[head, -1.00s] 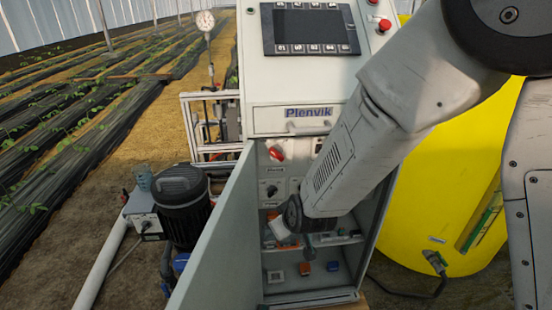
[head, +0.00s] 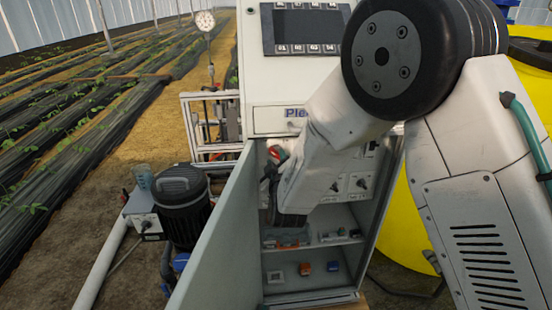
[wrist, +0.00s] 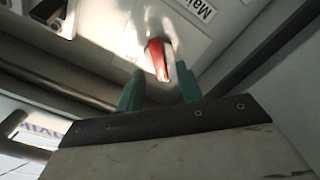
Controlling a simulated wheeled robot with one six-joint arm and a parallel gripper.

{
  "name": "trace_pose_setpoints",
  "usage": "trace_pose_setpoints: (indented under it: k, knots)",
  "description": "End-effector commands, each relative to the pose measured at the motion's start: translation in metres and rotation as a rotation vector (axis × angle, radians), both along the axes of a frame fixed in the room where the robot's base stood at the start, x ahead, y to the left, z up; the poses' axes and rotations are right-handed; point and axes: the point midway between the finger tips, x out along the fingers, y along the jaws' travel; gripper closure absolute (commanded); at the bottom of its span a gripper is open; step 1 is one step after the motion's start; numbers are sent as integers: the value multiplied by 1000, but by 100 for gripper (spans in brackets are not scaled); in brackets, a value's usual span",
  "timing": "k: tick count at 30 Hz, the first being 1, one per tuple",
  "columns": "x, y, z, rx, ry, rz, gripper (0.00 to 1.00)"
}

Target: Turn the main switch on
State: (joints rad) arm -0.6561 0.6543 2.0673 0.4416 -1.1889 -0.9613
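The main switch is a red handle on a pale plate inside the open cabinet; it shows in the wrist view (wrist: 157,60) beside a label starting "Mai". In the head view the red switch (head: 278,153) is partly hidden by my arm. My gripper (wrist: 160,72) has two green fingers, spread apart. The red handle lies between the fingertips, with a visible gap on each side; contact cannot be made out. In the head view my gripper (head: 268,168) is dark and partly hidden in front of the switch.
The cabinet door (head: 222,235) stands open on the left. Other knobs (head: 361,183) sit on the inner panel to the right, with shelves and small coloured parts below. A drawer handle (wrist: 14,123) is near in the wrist view. A pump motor (head: 181,205) stands outside left.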

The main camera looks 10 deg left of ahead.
Motion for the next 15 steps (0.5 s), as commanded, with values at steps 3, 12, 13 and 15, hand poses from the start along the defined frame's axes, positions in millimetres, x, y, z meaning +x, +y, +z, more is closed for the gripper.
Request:
trace_pose_setpoints:
  k: [3, 12, 13, 15]
  knots:
    - [13, 3, 0, 1, 0, 0, 64]
    - [19, 6, 0, 0, 2, 1, 64]
    - [19, 6, 0, 0, 2, 1, 64]
    - [19, 5, 0, 0, 2, 1, 72]
